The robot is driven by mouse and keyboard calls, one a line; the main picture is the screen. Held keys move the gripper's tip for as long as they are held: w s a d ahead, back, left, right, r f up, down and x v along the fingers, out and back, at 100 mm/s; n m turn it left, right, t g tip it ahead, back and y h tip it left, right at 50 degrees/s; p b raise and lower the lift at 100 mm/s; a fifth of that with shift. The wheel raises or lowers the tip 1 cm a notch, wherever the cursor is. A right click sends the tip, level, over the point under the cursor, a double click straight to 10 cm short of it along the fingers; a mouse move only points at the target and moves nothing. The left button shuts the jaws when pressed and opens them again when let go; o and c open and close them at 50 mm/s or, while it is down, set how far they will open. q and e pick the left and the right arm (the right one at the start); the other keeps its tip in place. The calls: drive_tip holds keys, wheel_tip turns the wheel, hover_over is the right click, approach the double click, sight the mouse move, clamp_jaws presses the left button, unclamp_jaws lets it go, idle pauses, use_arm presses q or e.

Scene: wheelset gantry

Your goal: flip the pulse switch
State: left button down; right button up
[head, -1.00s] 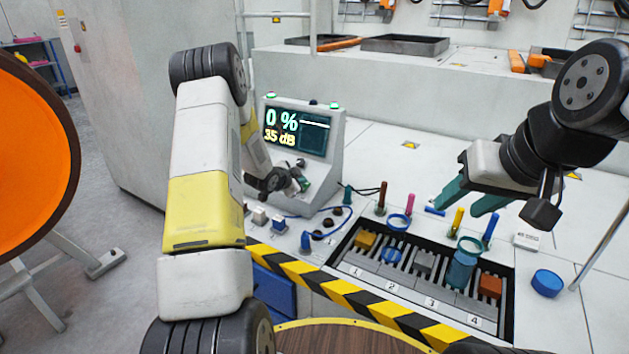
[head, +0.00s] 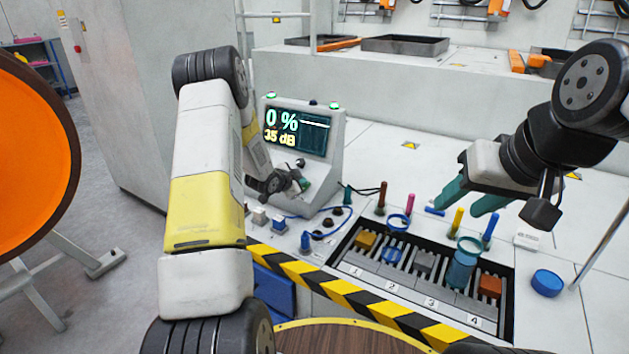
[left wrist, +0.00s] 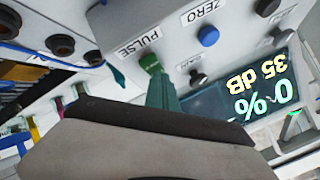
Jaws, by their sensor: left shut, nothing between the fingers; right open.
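The instrument console (head: 327,170) stands left of centre, its screen reading "0 %" and "35 dB". In the left wrist view, its panel carries the word PULSE beside a small green part, which looks like the pulse switch (left wrist: 150,62). My left gripper (left wrist: 160,84) is shut and empty, its teal fingertips at that green part; I cannot tell whether they touch it. In the head view my left gripper (head: 302,186) is small and partly hidden at the console's lower front. My right gripper (head: 457,207) is open and empty above the bench at the right.
A blue knob (left wrist: 208,36) marked ZERO and a dark knob (left wrist: 197,78) sit near the switch. A slotted tray (head: 345,243) with several coloured blocks and rings lies right of the console. A blue cable (head: 322,212) lies in front. Bare bench (head: 385,150) shows behind the tray.

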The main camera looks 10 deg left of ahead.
use_arm(q)
drive_tip(key=shift+s+f, duration=0.1)
drive_tip(key=shift+f, duration=0.55)
idle(0.8)
drive_tip(key=shift+r, duration=0.1)
idle(0.8)
drive_tip(key=shift+r, duration=0.1)
drive_tip(key=shift+s+a+r, duration=0.1)
drive_tip(key=shift+r, duration=0.3)
drive_tip(key=shift+s+a+r, duration=0.1)
drive_tip(key=shift+s+r, duration=0.1)
drive_tip(key=shift+r, duration=0.9)
drive_tip(key=shift+s+r, duration=0.15)
drive_tip(key=shift+r, duration=0.9)
